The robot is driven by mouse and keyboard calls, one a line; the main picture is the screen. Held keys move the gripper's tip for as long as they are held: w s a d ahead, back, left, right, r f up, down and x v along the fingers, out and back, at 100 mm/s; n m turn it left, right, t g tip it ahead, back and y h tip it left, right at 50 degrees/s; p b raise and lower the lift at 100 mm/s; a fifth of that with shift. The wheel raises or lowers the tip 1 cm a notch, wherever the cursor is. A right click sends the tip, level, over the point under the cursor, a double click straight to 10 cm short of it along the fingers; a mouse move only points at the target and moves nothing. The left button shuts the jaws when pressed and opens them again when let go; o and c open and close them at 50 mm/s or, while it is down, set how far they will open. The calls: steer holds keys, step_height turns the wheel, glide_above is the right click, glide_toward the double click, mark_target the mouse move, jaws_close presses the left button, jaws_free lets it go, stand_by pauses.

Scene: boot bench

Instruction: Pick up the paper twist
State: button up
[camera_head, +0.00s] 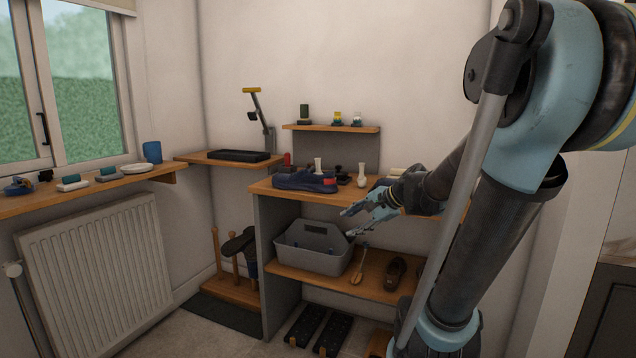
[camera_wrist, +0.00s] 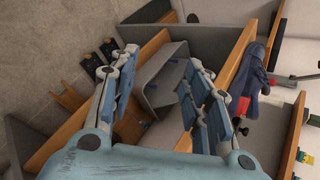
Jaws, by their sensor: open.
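I cannot surely pick out the paper twist. Two small pale upright things, one flared (camera_head: 318,166) and one round-based (camera_head: 361,174), stand on the bench top behind my gripper, too small to name. My gripper (camera_head: 348,221) is open and empty, in front of the bench top's edge and above the right side of a grey handled caddy. In the wrist view my gripper (camera_wrist: 162,60) has its fingers spread, with the grey caddy (camera_wrist: 160,75) beyond and between them. Small blue bits show at the caddy; parts of its inside are hidden.
The caddy stands on a lower shelf (camera_head: 315,283) beside a wooden-handled brush (camera_head: 358,268) and a brown shoe (camera_head: 395,272). A wall shelf (camera_head: 345,128) is above. A radiator (camera_head: 100,260) stands left.

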steer(key=w+a+r+m+t+y, duration=0.25)
steer(key=w+r+m, duration=0.45)
steer(key=w, duration=0.5)
steer(key=m+t+y, duration=0.3)
steer(key=m+t, duration=0.1)
steer(key=m, duration=0.4)
glide_toward(320, 162)
steer(key=x, duration=0.5)
steer(key=shift+w+a, duration=0.1)
steer(key=shift+w, duration=0.3)
steer(key=shift+x, duration=2.8)
steer(key=shift+s, duration=0.1)
steer(key=c, duration=0.8)
